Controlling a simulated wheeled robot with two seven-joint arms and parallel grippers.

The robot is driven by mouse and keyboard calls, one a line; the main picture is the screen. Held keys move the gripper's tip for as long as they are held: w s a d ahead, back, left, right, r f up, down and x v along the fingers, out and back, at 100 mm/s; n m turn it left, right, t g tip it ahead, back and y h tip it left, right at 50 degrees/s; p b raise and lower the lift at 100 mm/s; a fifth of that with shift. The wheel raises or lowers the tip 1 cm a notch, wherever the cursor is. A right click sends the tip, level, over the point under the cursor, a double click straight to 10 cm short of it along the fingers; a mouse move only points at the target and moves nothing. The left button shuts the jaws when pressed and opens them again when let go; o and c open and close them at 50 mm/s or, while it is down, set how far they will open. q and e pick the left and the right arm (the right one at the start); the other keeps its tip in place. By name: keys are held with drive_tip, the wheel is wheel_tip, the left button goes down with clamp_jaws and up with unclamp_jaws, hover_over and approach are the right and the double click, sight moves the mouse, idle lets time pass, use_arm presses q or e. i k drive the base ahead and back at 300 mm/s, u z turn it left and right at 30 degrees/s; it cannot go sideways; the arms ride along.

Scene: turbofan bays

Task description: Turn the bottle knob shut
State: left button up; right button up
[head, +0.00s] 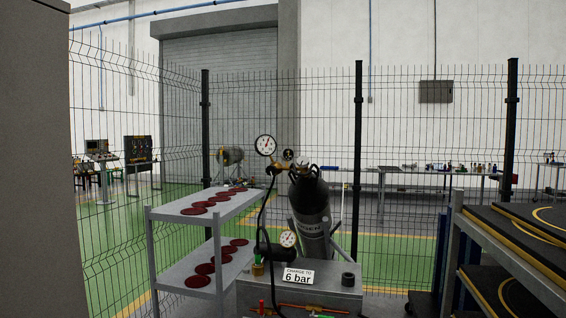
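A dark grey gas bottle (311,205) with pale lettering stands slightly tilted in the picture, behind a grey bench unit. A black hose runs down from the regulator. Neither of my grippers shows in the head view.
The grey unit (340,295) in front bears a "6 bar" sign (298,277) and another gauge (288,239). A shelf cart (152,235) with dark red discs stands left, a rack (460,205) with black panels right. A mesh fence (358,170) runs behind.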

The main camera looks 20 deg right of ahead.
sight(303, 162)
drive_tip(key=i, duration=0.3)
drive_tip(key=z, duration=1.4)
drive_tip(key=i, duration=2.35)
drive_tip(key=u, duration=0.75)
